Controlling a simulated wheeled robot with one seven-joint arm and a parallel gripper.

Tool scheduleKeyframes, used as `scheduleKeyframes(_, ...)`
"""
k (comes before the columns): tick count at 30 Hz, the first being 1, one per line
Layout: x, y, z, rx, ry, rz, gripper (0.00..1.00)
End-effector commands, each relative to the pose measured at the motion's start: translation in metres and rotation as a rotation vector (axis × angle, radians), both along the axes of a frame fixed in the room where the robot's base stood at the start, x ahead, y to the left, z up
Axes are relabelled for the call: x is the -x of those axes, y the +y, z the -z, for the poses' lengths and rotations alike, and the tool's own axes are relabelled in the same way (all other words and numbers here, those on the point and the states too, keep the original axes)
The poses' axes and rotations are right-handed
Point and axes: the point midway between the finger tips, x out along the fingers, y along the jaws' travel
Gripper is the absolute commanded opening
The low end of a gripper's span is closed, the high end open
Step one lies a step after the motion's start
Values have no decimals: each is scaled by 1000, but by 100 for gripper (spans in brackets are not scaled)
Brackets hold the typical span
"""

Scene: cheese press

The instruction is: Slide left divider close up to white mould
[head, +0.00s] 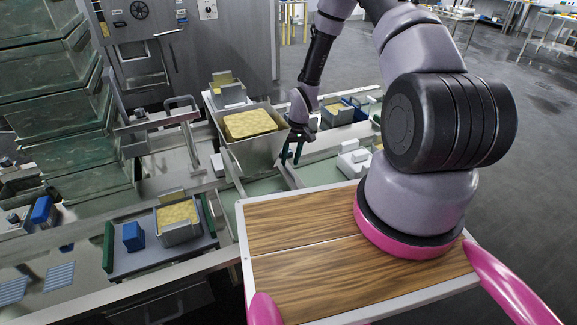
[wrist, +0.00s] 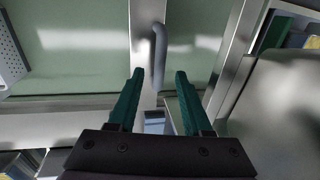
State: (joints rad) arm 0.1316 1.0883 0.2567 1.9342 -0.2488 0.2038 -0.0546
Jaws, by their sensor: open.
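The white mould (head: 353,158), a pale blocky shape, stands right of my gripper in the head view. A pale perforated block at the left edge of the wrist view (wrist: 9,55) looks like it. The left divider seems to be the metal bar (head: 290,176) below my gripper. In the wrist view it is a metal strip (wrist: 143,35) with a grey upright handle (wrist: 158,55). My gripper (head: 292,155) is open and empty, its green fingers (wrist: 159,73) on either side of the handle in the picture. I cannot tell whether they touch it.
A large metal box (head: 262,152) with yellow contents stands just left of my gripper. Another handled divider (head: 180,112) is farther left. A tray (head: 150,258) with a blue block and a filled mould is at front left. Green bed shows between divider and white mould.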

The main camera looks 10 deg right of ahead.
Motion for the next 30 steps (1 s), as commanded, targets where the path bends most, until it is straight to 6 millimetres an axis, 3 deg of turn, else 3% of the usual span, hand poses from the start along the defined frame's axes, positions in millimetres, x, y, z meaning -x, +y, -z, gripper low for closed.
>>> scheduleKeyframes(6, 1, 5, 24, 0, 1, -1, 50)
scheduleKeyframes(16, 1, 6, 28, 0, -1, 0, 50)
scheduleKeyframes(17, 1, 6, 28, 0, -1, 0, 46)
scheduleKeyframes(20, 1, 6, 28, 0, -1, 0, 8)
scheduleKeyframes(21, 1, 6, 28, 0, -1, 0, 0)
scheduleKeyframes(30, 1, 6, 28, 0, 0, 0, 0)
